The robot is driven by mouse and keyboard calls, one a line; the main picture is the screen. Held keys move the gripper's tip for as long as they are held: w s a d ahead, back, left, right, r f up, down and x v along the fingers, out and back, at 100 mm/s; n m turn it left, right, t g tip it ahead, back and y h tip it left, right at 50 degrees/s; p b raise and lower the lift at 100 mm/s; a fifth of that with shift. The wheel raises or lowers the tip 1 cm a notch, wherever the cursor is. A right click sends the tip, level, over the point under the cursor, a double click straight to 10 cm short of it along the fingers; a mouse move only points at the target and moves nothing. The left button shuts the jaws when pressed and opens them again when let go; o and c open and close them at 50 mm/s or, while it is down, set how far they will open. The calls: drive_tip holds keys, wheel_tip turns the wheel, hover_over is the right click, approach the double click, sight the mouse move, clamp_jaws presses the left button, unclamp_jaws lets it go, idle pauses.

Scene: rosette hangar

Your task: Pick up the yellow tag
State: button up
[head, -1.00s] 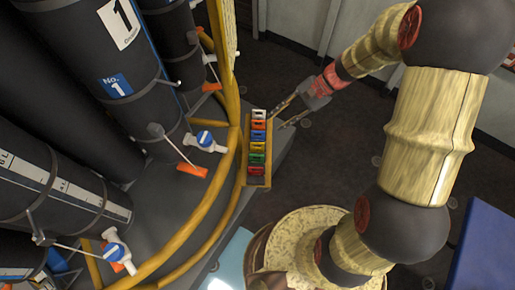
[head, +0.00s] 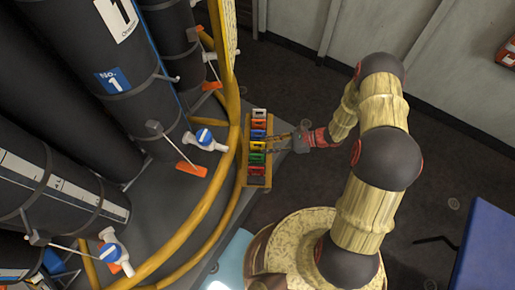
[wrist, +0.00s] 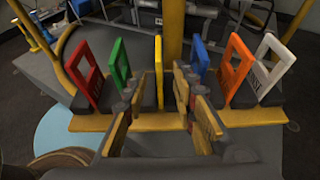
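The yellow tag (head: 257,146) stands upright in the tag rack (head: 247,176), between the blue tag (head: 258,134) and the green tag (head: 257,158). In the wrist view the yellow tag (wrist: 158,68) is seen nearly edge-on as a thin upright strip. My gripper (head: 272,143) reaches in from the right of the rack. In the wrist view my gripper (wrist: 160,88) is open, one finger on each side of the yellow tag's line. I cannot tell whether the fingertips touch the tag.
A red tag (wrist: 84,72) stands beyond the green one; orange (wrist: 235,66) and white (wrist: 271,64) tags stand beyond the blue one. A curved yellow rail (head: 222,190) and black cylinders (head: 100,70) are left of the rack. A blue panel (head: 488,245) is at lower right.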

sight(262, 147)
drive_tip(key=b+x, duration=0.1)
drive_tip(key=x, duration=0.4)
drive_tip(key=shift+f, duration=0.3)
drive_tip(key=c, duration=0.4)
clamp_jaws()
